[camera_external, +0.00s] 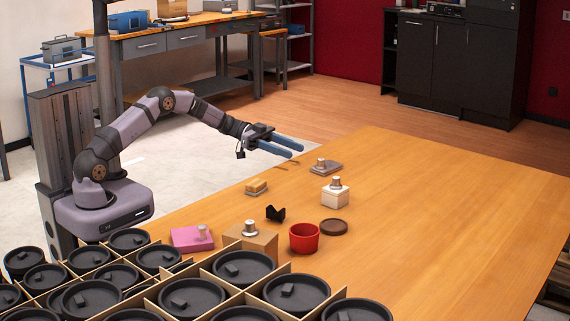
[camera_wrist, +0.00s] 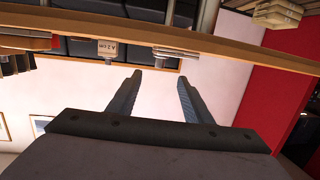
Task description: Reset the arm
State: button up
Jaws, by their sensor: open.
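My gripper (camera_external: 284,147) is open, with its two blue fingers apart and nothing between them. In the external view it is held out above the table's far left edge, pointing right. My arm is stretched out from its base at the left. In the wrist view the open fingers (camera_wrist: 160,85) point up the picture, with a pale wall behind them. No object touches the fingers.
The wooden table (camera_external: 430,210) bears a red pot (camera_external: 304,238), a dark round lid (camera_external: 334,227), a black holder (camera_external: 275,213), a white block (camera_external: 335,196), a pink block (camera_external: 192,239) and a grey plate (camera_external: 325,168). Dark lidded pots crowd the front left. The table's right side is clear.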

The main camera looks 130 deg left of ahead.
jog(key=w+d+r+n+g+y+p, duration=0.1)
jog(key=w+d+r+y+p, duration=0.2)
jog(key=w+r, duration=0.4)
jog(key=w+d+r+p, duration=0.2)
jog(key=w+r+p, duration=0.3)
jog(key=w, duration=0.5)
jog(key=w+d+r+n+g+y+p, duration=0.1)
jog(key=w+d+r+g+p, duration=0.15)
jog(key=d, duration=0.45)
jog(key=w+d+r+g+p, duration=0.1)
jog(key=w+d+p, duration=0.25)
jog(key=d, duration=0.25)
jog(key=s+d+f+g+h+p, duration=0.1)
jog(key=s+d+g+p, duration=0.25)
jog(key=d, duration=0.75)
jog(key=s+d+f+g+h+p, duration=0.1)
jog(key=s+d+g+h+p, duration=0.3)
jog(key=d, duration=0.6)
jog(key=s+d+m+g+h+p, duration=0.1)
jog(key=s+d+m+g+p, duration=0.2)
jog(key=s+d, duration=1.4)
jog(key=s+g+p, duration=0.1)
jog(key=s, duration=0.2)
jog(key=shift+s+d+r, duration=0.15)
jog(key=shift+d+r, duration=0.1)
jog(key=shift+d, duration=0.05)
